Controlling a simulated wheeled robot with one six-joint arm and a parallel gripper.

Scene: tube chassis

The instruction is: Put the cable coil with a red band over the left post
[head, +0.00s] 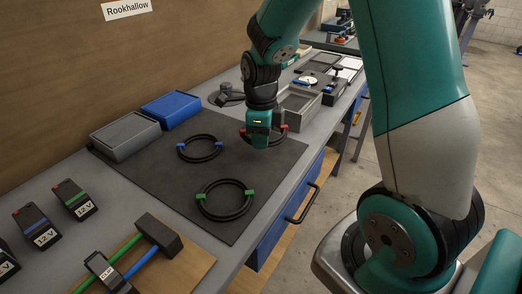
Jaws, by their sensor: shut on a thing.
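The cable coil with a red band (283,133) is a black ring with red bands showing on either side of my gripper. My gripper (258,146) points down over the dark mat and is shut on this coil, hiding its middle. Whether the coil touches the mat is hard to tell. I cannot make out the left post in this view.
A coil with blue bands (183,155) and one with green bands (202,206) lie on the mat (155,178). A grey box (125,137) and a blue box (171,109) stand behind. A grey open tray (298,106) is beyond my gripper.

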